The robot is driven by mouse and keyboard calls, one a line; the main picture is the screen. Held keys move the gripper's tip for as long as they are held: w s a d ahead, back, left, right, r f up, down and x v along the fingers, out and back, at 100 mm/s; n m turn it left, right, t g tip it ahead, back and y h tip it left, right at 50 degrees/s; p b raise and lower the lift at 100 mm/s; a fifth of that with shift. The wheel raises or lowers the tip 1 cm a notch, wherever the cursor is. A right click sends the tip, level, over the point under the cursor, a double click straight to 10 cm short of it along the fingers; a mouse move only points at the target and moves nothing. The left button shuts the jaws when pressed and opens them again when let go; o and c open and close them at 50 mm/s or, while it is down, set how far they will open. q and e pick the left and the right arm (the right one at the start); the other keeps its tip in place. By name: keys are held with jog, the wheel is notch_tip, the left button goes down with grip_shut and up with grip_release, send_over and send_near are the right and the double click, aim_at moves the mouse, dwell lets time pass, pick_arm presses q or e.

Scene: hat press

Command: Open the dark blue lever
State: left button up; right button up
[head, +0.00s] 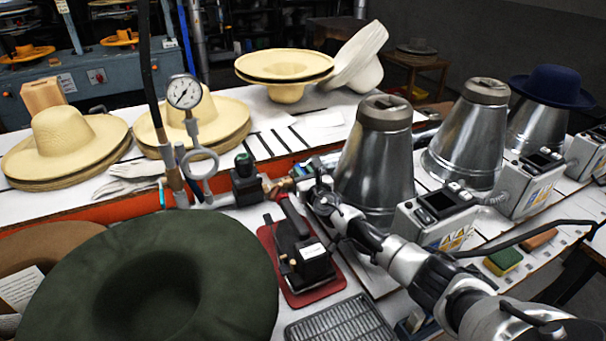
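A brass pipe fitting (276,187) runs from a black valve block (245,180) toward the metal cone at the right. A small bluish part, perhaps the dark blue lever (301,172), shows at the end of this fitting. It is too small and too covered for me to tell its position. My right gripper (318,186) reaches in from the lower right, and its tip is right at this part. I cannot tell whether its fingers touch the part or how far apart they are. My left gripper is not in view.
A metal cone (375,165) stands close behind my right gripper. A pressure gauge (184,92) rises left of the valve. A dark green hat (160,280) fills the lower left. A black device on a red mat (305,270) lies in front, beside a control box (437,215).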

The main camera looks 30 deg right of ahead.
grip_shut()
jog(key=shift+a+r+m+h+p, duration=0.3)
jog(key=shift+m+h+p, duration=0.25)
jog(key=shift+p, duration=0.4)
jog(key=shift+w+a+f+m+h+p, duration=0.1)
jog(key=shift+a+f+m+h+p, duration=0.15)
jog(key=shift+h, duration=0.4)
jog(key=o, duration=0.8)
grip_release()
